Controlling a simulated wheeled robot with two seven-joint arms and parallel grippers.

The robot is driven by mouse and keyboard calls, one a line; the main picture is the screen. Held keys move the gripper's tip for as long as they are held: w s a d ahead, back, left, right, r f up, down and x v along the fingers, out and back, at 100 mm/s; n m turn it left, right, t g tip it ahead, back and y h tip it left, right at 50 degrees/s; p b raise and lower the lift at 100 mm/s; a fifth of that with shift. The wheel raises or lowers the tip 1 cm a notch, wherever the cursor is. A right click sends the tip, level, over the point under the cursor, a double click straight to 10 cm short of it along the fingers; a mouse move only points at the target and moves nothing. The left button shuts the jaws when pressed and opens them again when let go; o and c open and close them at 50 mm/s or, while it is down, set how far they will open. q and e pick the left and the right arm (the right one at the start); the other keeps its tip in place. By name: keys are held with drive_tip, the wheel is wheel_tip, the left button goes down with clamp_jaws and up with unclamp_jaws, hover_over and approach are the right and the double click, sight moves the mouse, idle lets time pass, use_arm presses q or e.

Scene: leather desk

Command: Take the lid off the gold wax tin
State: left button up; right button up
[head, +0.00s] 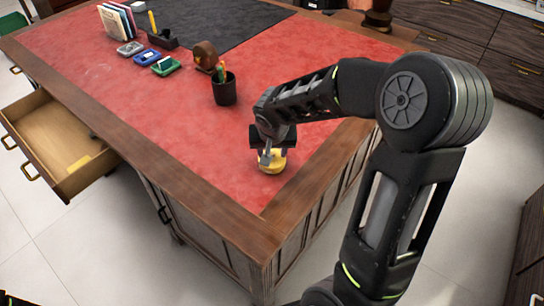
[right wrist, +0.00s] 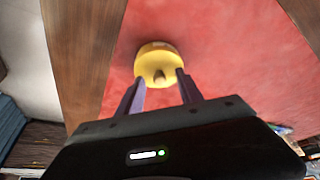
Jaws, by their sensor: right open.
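The gold wax tin (head: 272,165) sits on the red leather top near the desk's front corner. In the right wrist view the tin (right wrist: 155,55) shows a round yellow-gold body and a small knob (right wrist: 159,76) on its lid. My right gripper (head: 270,157) is directly over the tin in the head view. In the right wrist view the two fingers of my right gripper (right wrist: 160,84) are apart, one on each side of the knob, with nothing held. I cannot tell whether the fingertips touch the lid. My left gripper does not show.
A dark pen cup (head: 224,92) stands behind the tin, with a round brown tape-like object (head: 205,56) beyond it. Small coloured trays (head: 147,56) and folders (head: 117,19) are at the back left. An open drawer (head: 55,140) juts out on the left. The leather around the tin is clear.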

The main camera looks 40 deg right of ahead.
drive_tip(key=shift+c, duration=0.2)
clamp_jaws()
idle(0.5)
